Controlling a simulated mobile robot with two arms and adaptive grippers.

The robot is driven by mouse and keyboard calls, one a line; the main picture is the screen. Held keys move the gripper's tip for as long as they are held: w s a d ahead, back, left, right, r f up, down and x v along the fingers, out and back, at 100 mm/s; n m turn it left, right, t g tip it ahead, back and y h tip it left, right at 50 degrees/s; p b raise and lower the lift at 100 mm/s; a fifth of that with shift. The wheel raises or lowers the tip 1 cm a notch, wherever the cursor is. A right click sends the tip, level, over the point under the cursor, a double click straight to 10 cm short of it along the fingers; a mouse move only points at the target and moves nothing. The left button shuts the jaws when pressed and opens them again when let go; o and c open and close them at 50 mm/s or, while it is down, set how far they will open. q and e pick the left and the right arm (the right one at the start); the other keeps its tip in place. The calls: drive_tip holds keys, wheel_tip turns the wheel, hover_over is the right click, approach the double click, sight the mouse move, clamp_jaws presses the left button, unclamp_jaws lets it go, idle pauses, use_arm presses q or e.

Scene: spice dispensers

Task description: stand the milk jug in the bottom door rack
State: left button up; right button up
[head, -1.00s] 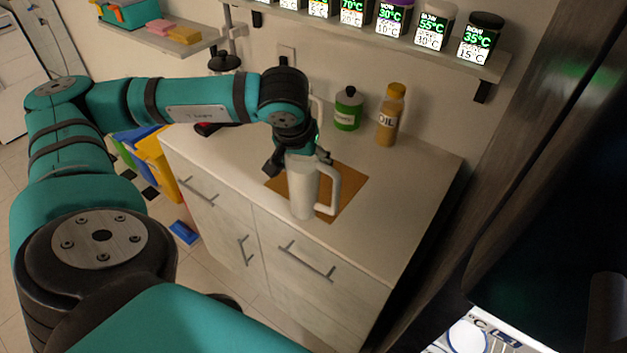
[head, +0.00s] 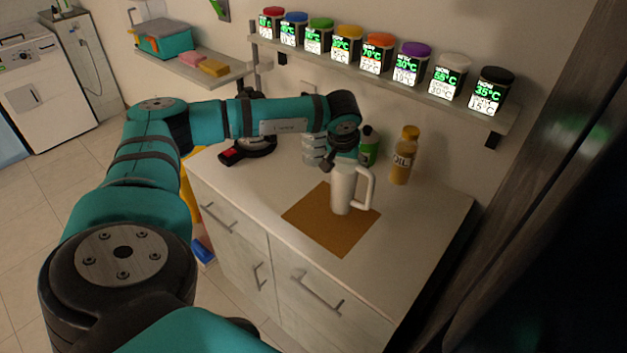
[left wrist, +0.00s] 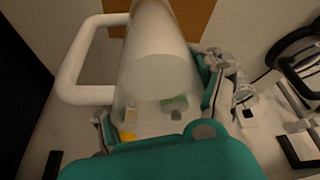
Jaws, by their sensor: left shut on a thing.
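The milk jug is a white jug (head: 342,188) with a large loop handle on its right side in the head view. It is upright over the far part of a brown mat (head: 322,226) on the counter. I cannot tell whether its base touches the mat. My left gripper (head: 341,156) is shut on the jug at its upper end. In the left wrist view the jug (left wrist: 158,50) is between the fingers, with its handle on the left. My right gripper is out of view. The bottom door rack is not visible.
An oil bottle (head: 404,156) and a green bottle (head: 369,147) stand behind the jug. A shelf (head: 390,82) of spice dispensers hangs above. A dark tall panel (head: 500,190) stands right of the counter (head: 420,225). The counter's front right is clear.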

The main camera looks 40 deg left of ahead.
use_arm(q)
drive_tip(key=f, duration=0.1)
drive_tip(key=w+f+p, duration=0.2)
drive_tip(key=shift+w+d+f, duration=0.1)
drive_tip(key=shift+w+d, duration=0.05)
drive_tip(key=shift+d, duration=0.1)
drive_tip(key=shift+w+d+f, duration=0.1)
drive_tip(key=shift+d+f, duration=0.05)
drive_tip(key=shift+f, duration=0.25)
drive_tip(key=o, duration=1.3)
drive_tip(key=shift+f, duration=0.1)
drive_tip(key=o, duration=0.5)
drive_tip(key=shift+s, duration=0.25)
drive_tip(key=shift+o, duration=0.2)
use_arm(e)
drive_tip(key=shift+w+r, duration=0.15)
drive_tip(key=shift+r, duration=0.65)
